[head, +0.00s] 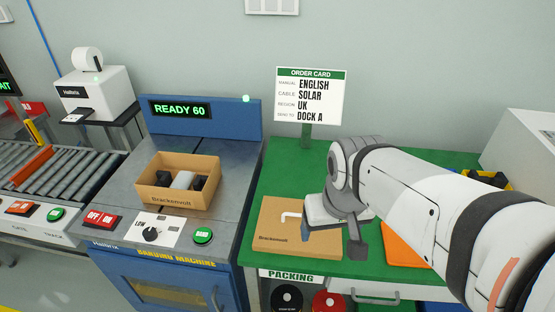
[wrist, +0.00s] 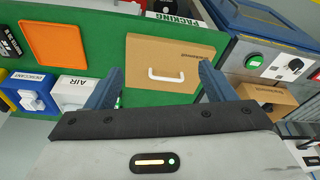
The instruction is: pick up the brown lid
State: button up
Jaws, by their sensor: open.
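The brown lid (head: 272,236) is a flat cardboard piece with a white handle (head: 291,215). It lies on the green packing table, near its front left edge, and my arm covers part of its right side in the head view. My gripper (head: 334,228) is above the lid's right side in that view. The fingers are spread wide and empty. I cannot tell the height gap exactly.
An open cardboard box (head: 151,194) with black and white items stands on the blue banding machine (head: 225,165) at left. An orange tray (wrist: 54,45) lies beside the lid. An order card (head: 311,95) stands at the table's back.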

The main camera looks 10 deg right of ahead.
aim_at(278, 231)
jog(key=z, duration=2.2)
jog(key=k, duration=1.85)
jog(key=u, duration=1.05)
jog(key=i, duration=1)
jog(key=u, duration=0.05)
